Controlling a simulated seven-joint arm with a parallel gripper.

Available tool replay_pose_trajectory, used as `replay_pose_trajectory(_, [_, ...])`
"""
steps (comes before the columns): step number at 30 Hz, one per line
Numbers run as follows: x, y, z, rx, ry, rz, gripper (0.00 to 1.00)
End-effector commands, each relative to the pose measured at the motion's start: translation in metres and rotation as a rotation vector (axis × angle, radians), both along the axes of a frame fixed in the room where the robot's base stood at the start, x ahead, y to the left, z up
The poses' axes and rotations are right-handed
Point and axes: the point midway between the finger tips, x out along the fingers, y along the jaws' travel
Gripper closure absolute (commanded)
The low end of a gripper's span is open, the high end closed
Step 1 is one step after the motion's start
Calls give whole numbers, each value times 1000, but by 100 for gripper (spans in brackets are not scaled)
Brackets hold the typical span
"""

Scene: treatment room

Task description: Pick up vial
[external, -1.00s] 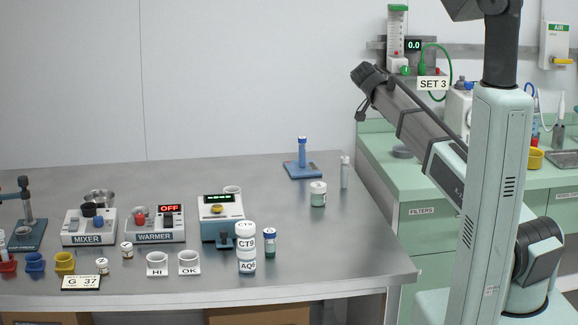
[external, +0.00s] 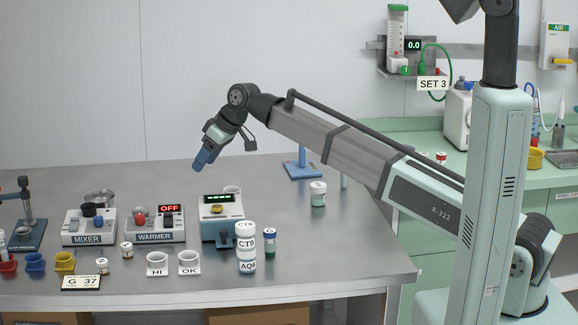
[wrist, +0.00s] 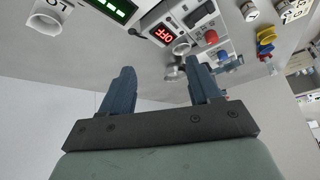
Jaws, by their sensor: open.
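My gripper (external: 201,164) is open and empty, pointing down and left, in the air above the back of the steel bench. Its two blue fingers (wrist: 160,85) stand apart in the wrist view. A small labelled vial (external: 128,250) stands in front of the warmer, and a similar one (external: 102,266) stands farther left. Two small white pieces, possibly these vials, show at the wrist view's top edge (wrist: 250,12). Which vial is meant is unclear. My gripper is apart from all of them.
Stacked white jars (external: 246,245) and HI and OK cups (external: 157,265) stand in front. A green-labelled jar (external: 318,194) and blue stand (external: 302,169) are right. The bench's front right is clear.

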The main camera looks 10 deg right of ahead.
Motion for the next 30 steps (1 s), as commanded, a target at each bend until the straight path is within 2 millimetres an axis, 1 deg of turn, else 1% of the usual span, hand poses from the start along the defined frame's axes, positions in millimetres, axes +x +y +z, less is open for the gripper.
replay_pose_trajectory(1, [-21,25,3,27,-12,91,38])
replay_pose_trajectory(3, [-45,51,8,64,-32,200,38])
replay_pose_trajectory(6, [-76,82,14,115,-59,329,38])
replay_pose_trajectory(9, [-105,108,21,161,-87,442,38])
replay_pose_trajectory(12, [-134,131,27,208,-115,543,38])
replay_pose_trajectory(13, [-140,135,27,219,-122,567,38])
replay_pose_trajectory(15, [-136,130,6,212,-119,554,38])
replay_pose_trajectory(18, [-135,130,-16,211,-118,553,38])
replay_pose_trajectory(20, [-135,130,-27,211,-117,552,38])
replay_pose_trajectory(21, [-135,130,-36,210,-116,551,38])
replay_pose_trajectory(25, [-135,130,-57,211,-118,551,38])
replay_pose_trajectory(27, [-134,130,-64,212,-118,550,38])
replay_pose_trajectory(30, [-134,131,-70,212,-119,550,38])
